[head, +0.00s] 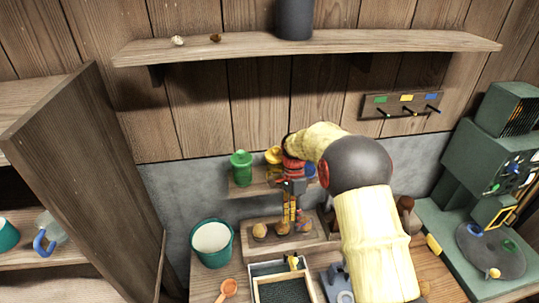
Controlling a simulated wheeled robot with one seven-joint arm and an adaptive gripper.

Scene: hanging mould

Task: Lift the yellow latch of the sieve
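The sieve (284,290) is a box with a pale wooden rim and dark mesh, at the bottom middle of the head view. A small yellow piece at its back edge looks like the latch (293,262). My gripper (294,229) points down above and behind the sieve, over a wooden block, apart from the latch. Its two striped fingers look spread with a gap between them, and I see nothing held. The fingertips are small and their exact height is hard to judge.
The wooden block (262,246) holds rounded brown lumps. A teal bucket (212,243) and orange scoop (228,288) are left of the sieve. A green bottle (241,168) stands on a low shelf behind. A green machine (480,220) is at right. My arm hides part of the bench.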

